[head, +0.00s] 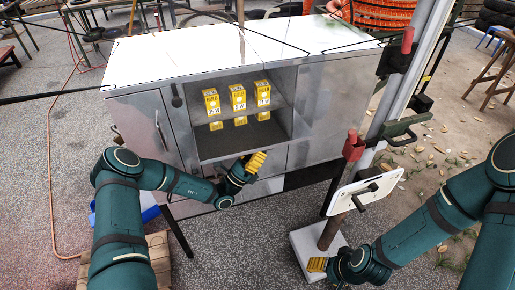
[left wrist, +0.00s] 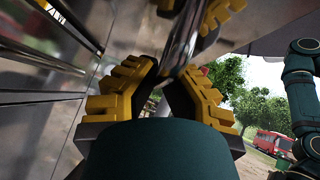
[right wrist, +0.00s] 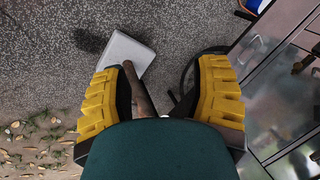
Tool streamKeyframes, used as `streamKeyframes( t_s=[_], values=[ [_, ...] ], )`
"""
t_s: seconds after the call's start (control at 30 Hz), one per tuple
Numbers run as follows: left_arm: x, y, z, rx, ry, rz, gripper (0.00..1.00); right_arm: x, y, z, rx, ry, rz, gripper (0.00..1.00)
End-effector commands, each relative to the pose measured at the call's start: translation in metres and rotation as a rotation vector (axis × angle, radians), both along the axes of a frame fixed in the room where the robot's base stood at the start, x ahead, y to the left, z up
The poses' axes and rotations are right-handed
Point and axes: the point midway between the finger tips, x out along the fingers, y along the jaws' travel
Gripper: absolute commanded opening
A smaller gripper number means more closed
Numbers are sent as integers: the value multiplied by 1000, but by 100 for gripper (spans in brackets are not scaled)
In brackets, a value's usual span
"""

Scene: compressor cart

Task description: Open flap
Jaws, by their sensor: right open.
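The metal cart (head: 340,105) has an open compartment with several yellow boxes (head: 237,98) on its shelf. A metal panel (head: 270,177) lies below the opening; I cannot tell whether this is the flap. My left gripper (head: 256,160) is at the lower front edge of the compartment. In the left wrist view its yellow fingers lean inward beside a shiny metal bar (left wrist: 185,40); I cannot tell whether they grip it. My right gripper (head: 318,264) is open and empty, low at the right, away from the cart; its spread fingers show in the right wrist view (right wrist: 160,85).
A post with a white plate (head: 364,191) stands on a pale base (head: 311,252) between the cart's right front and my right arm. A side door with a handle (head: 160,130) is at the cart's left. An orange hose (head: 52,180) lies on the ground at left.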

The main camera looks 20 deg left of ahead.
Motion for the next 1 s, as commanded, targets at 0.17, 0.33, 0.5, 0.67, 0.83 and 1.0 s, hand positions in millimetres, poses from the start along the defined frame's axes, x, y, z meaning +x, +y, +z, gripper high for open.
streamKeyframes(
  t_s=[0.17, 0.33, 0.5, 0.67, 0.83, 1.0],
  values=[
    [-1, -1, 21, -56, 72, 3, 0, 5, -1, 30, -2, -11, -10, 61],
    [-2, -1, 30, -98, 134, 1, 0, 11, -2, 47, -5, -25, -20, 61],
    [-2, -2, 32, -118, 165, 1, 0, 14, -3, 53, -7, -32, -27, 61],
    [-2, -2, 30, -120, 171, 1, 0, 15, -3, 52, -7, -33, -27, 61],
    [-2, -2, 30, -120, 171, 1, 0, 15, -3, 52, -7, -33, -27, 61],
    [-2, -2, 30, -119, 170, 0, 39, 15, -3, 52, -7, -33, -27, 61]
  ],
)
